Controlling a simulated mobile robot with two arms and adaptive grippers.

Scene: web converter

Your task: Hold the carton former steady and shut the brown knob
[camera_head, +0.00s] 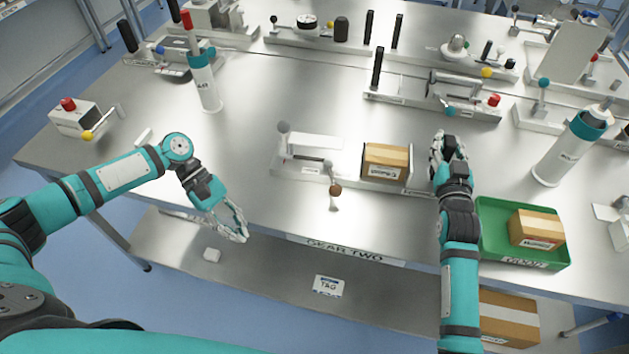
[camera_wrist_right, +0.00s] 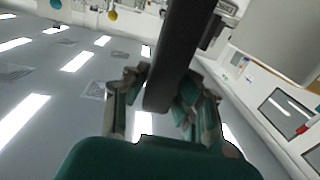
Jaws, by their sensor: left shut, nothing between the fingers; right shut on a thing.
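The carton former (camera_head: 311,170) is a low light-grey fixture at the middle of the bench in the head view, with a brown box (camera_head: 386,160) on its right part. The brown knob (camera_head: 335,190) is on a lever arm at its front, near the bench's front edge. My right gripper (camera_head: 446,145) is at the fixture's right end, shut on a dark upright bar (camera_wrist_right: 178,55) that crosses the right wrist view. The bar's foot is hidden. My left gripper (camera_head: 241,234) is shut and empty by the front edge, left of the knob and apart from it.
A green tray (camera_head: 490,212) with a brown box (camera_head: 537,230) is right of my right arm. A teal-topped cylinder (camera_head: 205,82) stands at the back left, another (camera_head: 569,148) at the right. Other fixtures line the back. The bench left of the former is mostly clear.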

